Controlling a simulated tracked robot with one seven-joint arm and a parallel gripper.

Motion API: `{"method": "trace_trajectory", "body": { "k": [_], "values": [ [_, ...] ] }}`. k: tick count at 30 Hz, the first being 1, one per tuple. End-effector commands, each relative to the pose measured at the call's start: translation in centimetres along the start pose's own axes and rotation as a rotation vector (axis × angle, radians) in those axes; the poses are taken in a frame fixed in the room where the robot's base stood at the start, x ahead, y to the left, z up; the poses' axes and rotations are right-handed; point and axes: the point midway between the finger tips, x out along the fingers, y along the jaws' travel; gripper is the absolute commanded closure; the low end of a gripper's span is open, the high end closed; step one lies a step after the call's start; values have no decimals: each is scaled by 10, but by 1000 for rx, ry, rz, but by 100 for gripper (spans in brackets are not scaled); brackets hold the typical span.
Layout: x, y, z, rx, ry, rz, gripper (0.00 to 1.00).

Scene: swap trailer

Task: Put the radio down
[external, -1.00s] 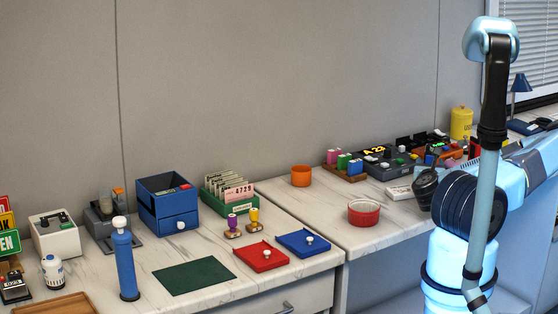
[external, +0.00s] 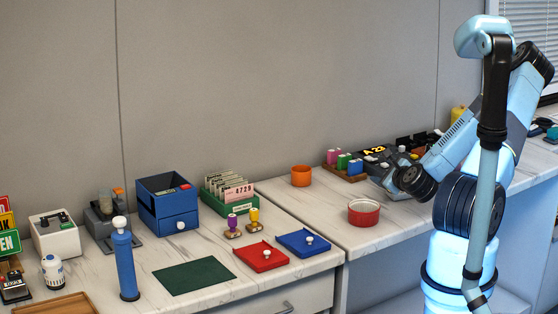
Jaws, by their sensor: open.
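I cannot surely pick out a radio in this view. My gripper (external: 391,178) is at the end of my bent forearm, low over the right-hand counter (external: 370,236), in front of a dark grey device with a lit "A 23" display (external: 374,151). Its fingers are small and partly hidden by my wrist. It is open, and I see nothing held in it. I cannot tell whether it touches the device.
A red round bowl (external: 363,213) stands just left of my wrist, and an orange cup (external: 301,176) is farther back. Coloured blocks (external: 345,163) are left of the display. The left counter holds a red tray (external: 262,257), a blue tray (external: 304,243) and a green mat (external: 194,276).

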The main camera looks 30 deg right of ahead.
Motion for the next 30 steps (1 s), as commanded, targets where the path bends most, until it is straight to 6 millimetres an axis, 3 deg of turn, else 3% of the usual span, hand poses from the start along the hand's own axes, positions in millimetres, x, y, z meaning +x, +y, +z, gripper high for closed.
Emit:
{"method": "trace_trajectory", "body": {
  "k": [6,13,20,30],
  "values": [
    [-2,25,31,-354,-22,199,38],
    [-13,37,58,-704,-43,373,38],
    [-32,36,87,-1030,-65,516,38],
    [-77,16,139,-1453,-96,679,38]
  ]
}}
